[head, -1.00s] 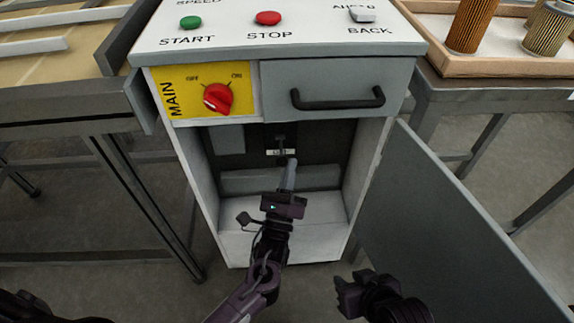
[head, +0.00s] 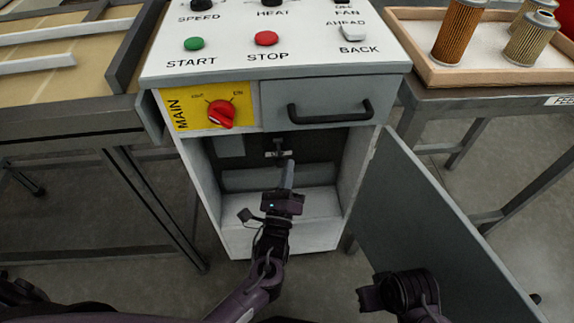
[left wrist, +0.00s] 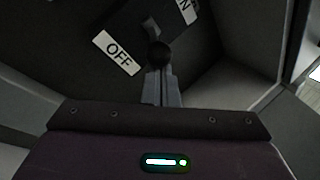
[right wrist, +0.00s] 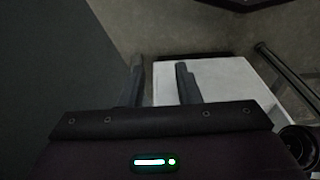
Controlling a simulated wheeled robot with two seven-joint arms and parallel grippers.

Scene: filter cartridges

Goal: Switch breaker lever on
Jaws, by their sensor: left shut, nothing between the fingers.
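The breaker (head: 279,153) is on the dark back wall inside the open cabinet. In the left wrist view its lever shows as a black ball knob (left wrist: 160,53), with a white OFF label (left wrist: 118,52) to its left and a partly cut ON label (left wrist: 187,10) above right. I cannot tell the lever's exact position. My left gripper (head: 289,166) reaches into the cabinet, shut and empty. Its fingertips (left wrist: 161,75) are right at the knob; whether they touch it is unclear. My right gripper (right wrist: 160,75) is open and empty, outside the cabinet near the door.
The grey cabinet door (head: 425,215) stands open to the right. A drawer with a black handle (head: 330,113) and a yellow panel with a red MAIN knob (head: 221,113) are above the opening. Tables stand on both sides; the right one bears a filter tray (head: 500,76).

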